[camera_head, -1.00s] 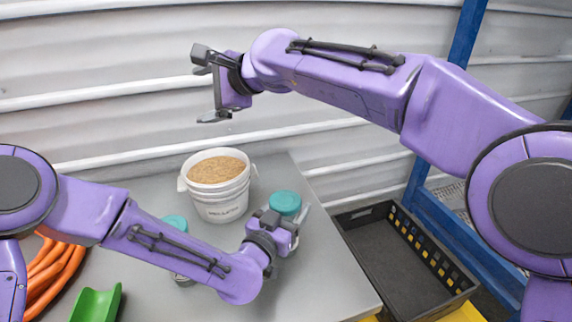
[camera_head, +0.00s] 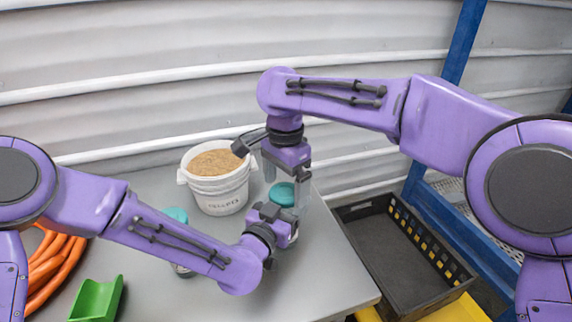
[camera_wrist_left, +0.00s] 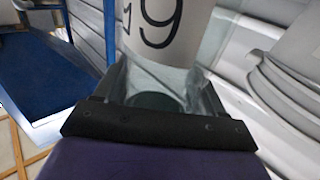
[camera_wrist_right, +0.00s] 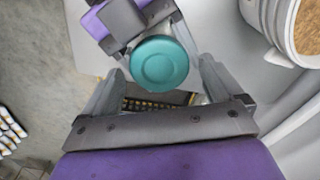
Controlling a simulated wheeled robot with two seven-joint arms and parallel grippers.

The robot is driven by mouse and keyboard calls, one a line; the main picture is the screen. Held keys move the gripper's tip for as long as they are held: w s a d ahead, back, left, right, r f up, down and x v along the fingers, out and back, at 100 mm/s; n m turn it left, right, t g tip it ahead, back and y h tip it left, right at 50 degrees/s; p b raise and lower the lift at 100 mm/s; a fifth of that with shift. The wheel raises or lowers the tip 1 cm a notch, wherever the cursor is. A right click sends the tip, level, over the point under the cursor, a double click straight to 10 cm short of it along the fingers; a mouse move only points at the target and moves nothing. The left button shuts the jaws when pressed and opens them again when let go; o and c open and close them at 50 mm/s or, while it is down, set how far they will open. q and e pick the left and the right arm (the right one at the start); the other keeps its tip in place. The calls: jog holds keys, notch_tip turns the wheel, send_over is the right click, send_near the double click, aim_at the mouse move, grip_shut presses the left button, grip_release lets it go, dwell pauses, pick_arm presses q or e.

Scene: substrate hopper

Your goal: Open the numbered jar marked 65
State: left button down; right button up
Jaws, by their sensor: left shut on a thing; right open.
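A jar with a teal lid (camera_head: 281,193) stands at the right of the grey table. My left gripper (camera_head: 287,226) is shut around its body; in the left wrist view the white label (camera_wrist_left: 160,25) shows a large digit reading as 9 beside a cut-off one. My right gripper (camera_head: 286,196) points down over this jar, open. In the right wrist view the teal lid (camera_wrist_right: 160,63) lies between and slightly beyond its fingers; contact cannot be told. A second teal-lidded jar (camera_head: 176,215) is partly hidden behind my left arm; its label is not visible.
A white bucket (camera_head: 218,188) of brown grains stands just left of the held jar. A green scoop (camera_head: 97,299) and orange hose (camera_head: 52,265) lie at the left. A black crate (camera_head: 400,260) sits beyond the table's right edge. The table's front right is clear.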

jog(key=shift+f, duration=0.85)
jog(key=shift+c, duration=0.3)
jog(key=c, duration=1)
jog(key=n, duration=0.5)
jog(key=shift+r+n, duration=0.1)
jog(key=shift+n, duration=0.2)
jog(key=n, duration=0.4)
jog(key=shift+a+n, duration=0.1)
jog(key=shift+n, duration=0.3)
jog(key=o, duration=1.1)
